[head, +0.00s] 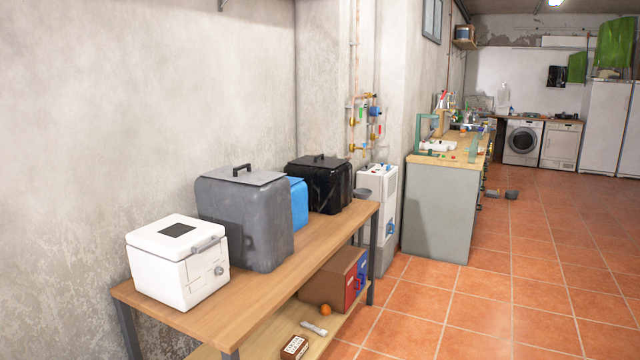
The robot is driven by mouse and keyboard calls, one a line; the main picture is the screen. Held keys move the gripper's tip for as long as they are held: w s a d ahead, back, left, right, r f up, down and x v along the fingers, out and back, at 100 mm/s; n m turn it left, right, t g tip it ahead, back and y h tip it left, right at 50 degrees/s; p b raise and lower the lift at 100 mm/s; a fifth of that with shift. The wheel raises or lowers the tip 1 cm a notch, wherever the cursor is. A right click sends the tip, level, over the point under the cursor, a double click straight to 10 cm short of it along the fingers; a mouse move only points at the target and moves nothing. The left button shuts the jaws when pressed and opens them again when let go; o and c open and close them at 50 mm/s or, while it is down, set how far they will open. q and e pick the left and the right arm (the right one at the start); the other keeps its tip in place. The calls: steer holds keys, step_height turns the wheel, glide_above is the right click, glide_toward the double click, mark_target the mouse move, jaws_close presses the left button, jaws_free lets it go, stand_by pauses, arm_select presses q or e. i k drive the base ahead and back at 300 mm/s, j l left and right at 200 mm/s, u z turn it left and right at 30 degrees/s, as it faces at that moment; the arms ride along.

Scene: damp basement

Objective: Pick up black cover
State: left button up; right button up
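A glossy black box-shaped cover (328,187) with a small handle on top stands upright at the far end of a wooden table (262,257) along the left wall. A larger dark grey box-shaped cover (246,222), with a black handle on its lid, stands nearer, left of it. A blue box (298,203) is between the two, partly hidden by the grey one. Neither of my grippers shows in the head view, and nothing is touching the black cover.
A white box (178,261) with a front latch stands at the table's near end. The lower shelf holds a brown box (328,281), an orange ball (326,309) and small items. A grey-sided workbench (436,208) stands beyond. The tiled floor (520,290) at right is clear.

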mark_target(329, 181)
steer(key=i+l+z, duration=0.4)
steer(key=i, duration=0.8)
steer(key=i+l+z, duration=0.15)
steer(key=i+z, duration=0.3)
steer(key=i, duration=0.8)
steer(key=i+u, duration=0.15)
steer(key=i, duration=0.3)
steer(key=i+l+u, duration=0.15)
steer(key=i, duration=0.3)
steer(key=i+l+u, duration=0.15)
steer(key=i, duration=0.3)
steer(key=i+l+u, duration=0.1)
steer(key=i, duration=0.3)
steer(key=i+l+u, duration=0.15)
steer(key=i+l, duration=0.15)
steer(key=i, duration=0.15)
